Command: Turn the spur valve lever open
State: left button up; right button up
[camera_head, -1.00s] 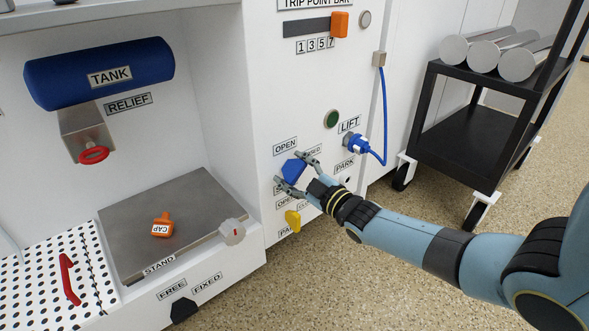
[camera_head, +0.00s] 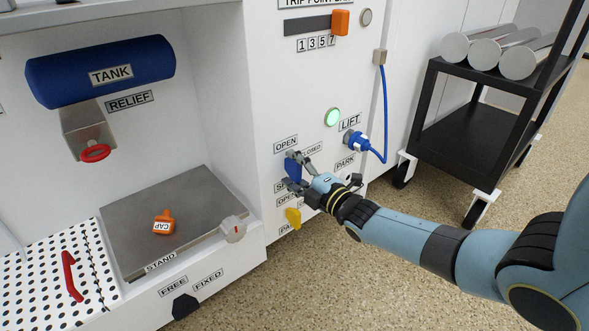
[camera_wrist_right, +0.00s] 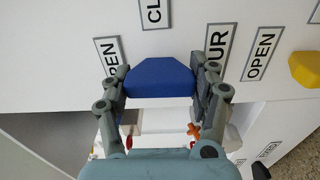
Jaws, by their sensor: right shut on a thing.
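The blue spur valve lever (camera_head: 293,171) is on the white panel, below the OPEN label (camera_head: 286,144) and above the partly hidden SPUR label. My right gripper (camera_head: 291,168) is shut on the lever, one finger above and one below in the head view. In the right wrist view the blue lever (camera_wrist_right: 160,77) sits between both fingers, which touch its sides. The CLOSED label (camera_head: 310,151) is partly covered by my gripper. My left gripper is not in view.
A yellow lever (camera_head: 293,217) is just below on the panel. A lit green button (camera_head: 332,117) and a blue plug with its cable (camera_head: 356,140) are above right. A black cart (camera_head: 468,118) with metal cylinders stands at right.

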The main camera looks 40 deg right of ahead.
jog(key=shift+s+f+n, duration=0.1)
jog(key=shift+n, duration=0.3)
jog(key=o, duration=1.2)
jog(key=shift+c, duration=0.2)
jog(key=shift+s, duration=0.1)
jog(key=s, duration=0.7)
jog(key=s+d, duration=0.1)
jog(key=s, duration=0.3)
jog(key=shift+s, duration=0.35)
